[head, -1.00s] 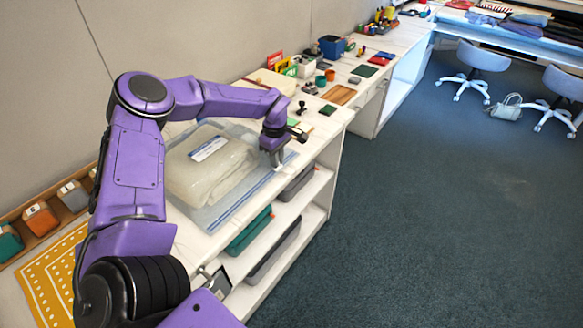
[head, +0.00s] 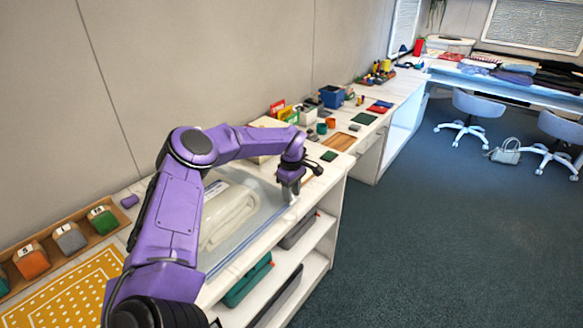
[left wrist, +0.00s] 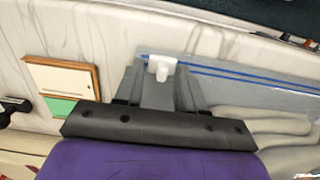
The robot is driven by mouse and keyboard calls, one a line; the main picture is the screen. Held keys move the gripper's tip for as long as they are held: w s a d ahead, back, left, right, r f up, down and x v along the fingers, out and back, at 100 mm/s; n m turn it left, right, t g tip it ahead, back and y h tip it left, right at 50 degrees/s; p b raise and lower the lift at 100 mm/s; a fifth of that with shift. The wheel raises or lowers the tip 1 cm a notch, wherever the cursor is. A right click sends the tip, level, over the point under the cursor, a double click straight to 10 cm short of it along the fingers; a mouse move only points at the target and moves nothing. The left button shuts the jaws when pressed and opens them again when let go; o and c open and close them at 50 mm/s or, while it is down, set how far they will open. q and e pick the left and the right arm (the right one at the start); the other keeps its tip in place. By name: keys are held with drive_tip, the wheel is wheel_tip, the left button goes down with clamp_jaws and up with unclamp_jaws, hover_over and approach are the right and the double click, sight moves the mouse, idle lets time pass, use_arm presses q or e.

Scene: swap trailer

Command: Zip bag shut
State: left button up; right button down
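A clear bag (head: 252,225) lies flat on the white worktop, with a folded cream textile (head: 230,210) inside. Its blue-lined zip edge (head: 228,259) runs along the worktop's front; blue lines (left wrist: 250,78) also show in the left wrist view. My left gripper (head: 291,196) points down at the far end of this zip edge. In the left wrist view its fingers (left wrist: 160,80) are close together on a small white slider (left wrist: 162,67) at the zip line. My arm hides part of the bag's near left side. My right gripper is out of view.
Beyond the bag lie a green pad (head: 329,156), a wooden board (head: 339,141) and a blue bin (head: 332,96). A yellow patterned mat (head: 75,295) and a tray of coloured blocks (head: 70,240) are at left. Shelves below hold a green case (head: 247,280).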

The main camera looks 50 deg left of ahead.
use_arm(q)
wheel_tip(320, 180, up, 10)
drive_tip(key=b, duration=0.1)
drive_tip(key=shift+r, duration=0.25)
idle(0.6)
